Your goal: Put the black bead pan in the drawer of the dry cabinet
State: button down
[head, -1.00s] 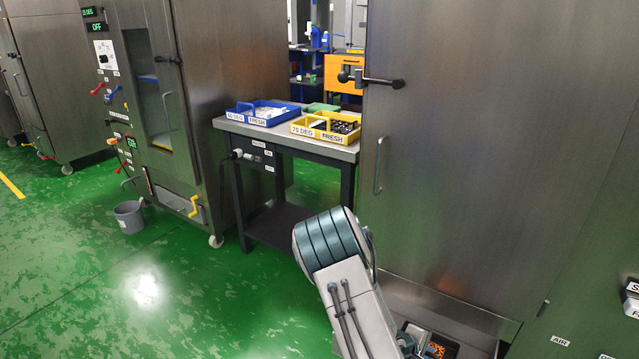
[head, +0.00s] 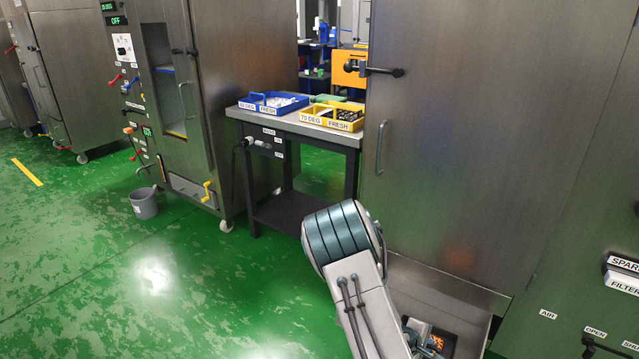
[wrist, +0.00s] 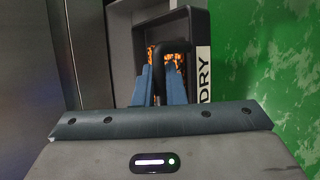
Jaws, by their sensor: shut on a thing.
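The black bead pan (head: 449,340), holding orange beads, is low at the bottom right of the head view. In the wrist view the black pan (wrist: 178,28) and its orange beads show beyond my fingers. My gripper (wrist: 161,75) is shut on the pan's black upright handle, between two blue fingers. In the head view the drawer (head: 440,290) juts out under the tall steel dry cabinet (head: 450,140). Whether the pan touches the drawer floor is hidden.
A table (head: 330,135) in the middle holds a blue tray (head: 262,108) and a yellow tray (head: 325,122). A grey bucket (head: 144,205) stands on the left floor. A cabinet with levers and labels is at the far right.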

jog(key=shift+w+a+r+n+t, duration=0.3)
jog(key=shift+w+a+n, duration=0.1)
jog(key=shift+w, duration=0.1)
jog(key=w+a+r+n+t+y, duration=0.1)
jog(key=w+a+n, duration=0.1)
jog(key=w+a+r+n+t+y, duration=0.1)
jog(key=a+r+n, duration=0.1)
jog(key=w+a+r+n+t+y, duration=0.1)
jog(key=w+a, duration=0.1)
jog(key=shift+w+r+n+y, duration=0.3)
jog(key=shift+r+n, duration=0.05)
jog(key=shift+n, duration=0.05)
jog(key=w+a+r+n+t+y, duration=0.1)
jog(key=w+a+r+n+y, duration=0.25)
jog(key=a+r+n, duration=0.2)
jog(key=s+r+p, duration=0.3)
jog(key=r+p, duration=1.2)
jog(key=r, duration=0.1)
jog(key=s+r+p, duration=0.3)
jog(key=r+p, duration=1.3)
jog(key=r, duration=0.1)
jog(key=s+f, duration=0.4)
jog(key=f, duration=0.1)
jog(key=shift+a+f+y+b, duration=0.3)
jog(key=shift+a+f+y, duration=0.05)
jog(key=shift+f+y, duration=0.1)
jog(key=shift+r, duration=0.1)
